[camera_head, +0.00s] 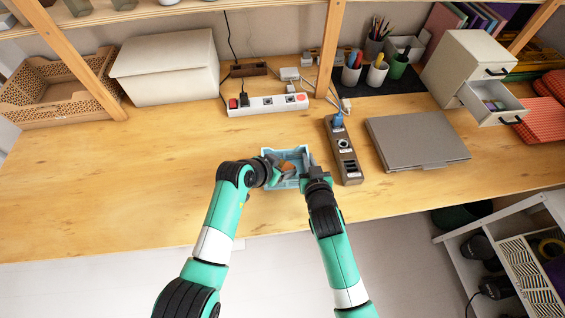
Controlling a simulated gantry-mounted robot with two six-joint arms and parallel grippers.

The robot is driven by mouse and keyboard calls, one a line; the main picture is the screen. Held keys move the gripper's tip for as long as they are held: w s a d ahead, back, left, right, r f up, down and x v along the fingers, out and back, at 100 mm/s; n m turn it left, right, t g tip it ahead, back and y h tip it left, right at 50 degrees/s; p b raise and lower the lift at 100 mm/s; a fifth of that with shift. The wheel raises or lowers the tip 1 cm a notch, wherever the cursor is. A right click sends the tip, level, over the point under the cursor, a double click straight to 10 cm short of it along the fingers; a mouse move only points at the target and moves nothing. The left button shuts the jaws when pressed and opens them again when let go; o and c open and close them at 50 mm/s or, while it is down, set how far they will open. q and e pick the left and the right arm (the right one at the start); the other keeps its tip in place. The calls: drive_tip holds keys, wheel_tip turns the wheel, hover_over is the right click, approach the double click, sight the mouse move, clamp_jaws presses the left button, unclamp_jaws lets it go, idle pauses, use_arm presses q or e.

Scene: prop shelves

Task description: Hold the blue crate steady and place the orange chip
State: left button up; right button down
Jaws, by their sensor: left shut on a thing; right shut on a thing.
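The small light-blue crate (288,153) sits near the front edge of the wooden table, in the middle of the view. The orange chip (287,168) shows over the inside of the crate. My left gripper (280,173) reaches over the crate's left side and is shut on the orange chip; its fingertips are partly hidden. My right gripper (308,177) is at the crate's right wall and is shut on that wall. Both arms cover part of the crate's front and sides. I cannot tell whether the chip touches the crate floor.
A dark power strip (342,150) stands close to the right of the crate, with a closed grey laptop (417,140) beyond it. A white power strip (267,105) lies behind. A white box (167,68) stands at the back left. The table left of the crate is clear.

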use_arm(q)
drive_tip(key=shift+f, duration=0.1)
drive_tip(key=o, duration=1.4)
drive_tip(key=s+a+r, duration=0.1)
drive_tip(key=s+r, duration=0.1)
drive_tip(key=r, duration=0.3)
drive_tip(key=s+a+r, duration=0.2)
drive_tip(key=r, duration=0.3)
drive_tip(key=s+a+r, duration=0.2)
drive_tip(key=r, duration=0.4)
drive_tip(key=shift+s, duration=0.2)
use_arm(e)
drive_tip(key=c, duration=0.9)
unclamp_jaws()
